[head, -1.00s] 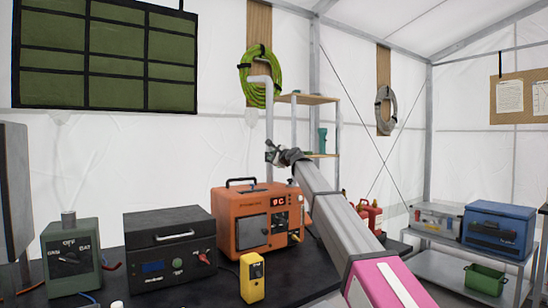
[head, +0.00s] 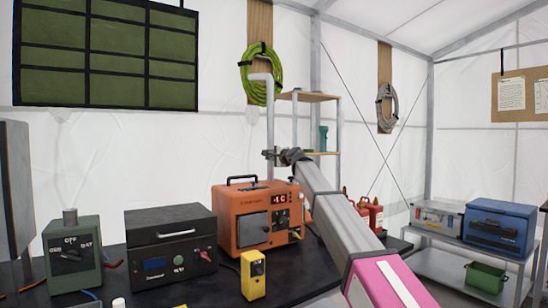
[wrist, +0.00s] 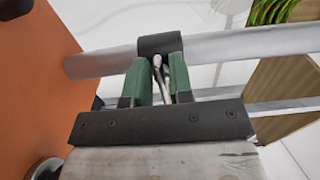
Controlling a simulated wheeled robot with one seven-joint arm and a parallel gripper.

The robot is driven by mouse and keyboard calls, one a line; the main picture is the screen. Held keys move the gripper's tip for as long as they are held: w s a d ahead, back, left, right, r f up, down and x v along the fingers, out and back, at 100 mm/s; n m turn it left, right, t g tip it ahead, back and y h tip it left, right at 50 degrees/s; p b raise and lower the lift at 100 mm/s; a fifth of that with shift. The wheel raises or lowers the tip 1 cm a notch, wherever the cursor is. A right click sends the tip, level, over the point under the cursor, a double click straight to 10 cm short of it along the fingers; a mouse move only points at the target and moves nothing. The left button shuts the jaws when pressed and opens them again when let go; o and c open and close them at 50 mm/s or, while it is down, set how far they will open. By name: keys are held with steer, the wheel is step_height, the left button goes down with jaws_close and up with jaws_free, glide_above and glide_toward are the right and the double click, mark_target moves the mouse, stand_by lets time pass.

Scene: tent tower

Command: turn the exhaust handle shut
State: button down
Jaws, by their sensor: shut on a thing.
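The exhaust pipe (head: 270,115) is a grey tube standing behind the orange heater. In the wrist view the pipe (wrist: 235,44) runs across the picture with a dark collar (wrist: 161,43) around it. The exhaust handle (wrist: 157,66) is a thin, pale metal lever coming out from the collar. My gripper (head: 270,155) is at the pipe, just above the heater's back right. In the wrist view the green fingers of my gripper (wrist: 161,70) lie on both sides of the handle and are shut on it. In the head view the handle is too small to make out.
The orange heater (head: 254,222) stands close beside my gripper, its lit display hard to read. A shelf frame (head: 307,97) with a green bottle (head: 323,138) stands right behind. A yellow meter (head: 253,276), dark box (head: 171,243) and green switch box (head: 71,255) stand on the bench.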

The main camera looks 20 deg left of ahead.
steer(key=shift+f, duration=0.1)
steer(key=c, duration=1.2)
jaws_free()
steer(key=shift+c, duration=0.2)
steer(key=v, duration=1)
steer(key=shift+s+d, duration=0.25)
steer(key=shift+d, duration=0.05)
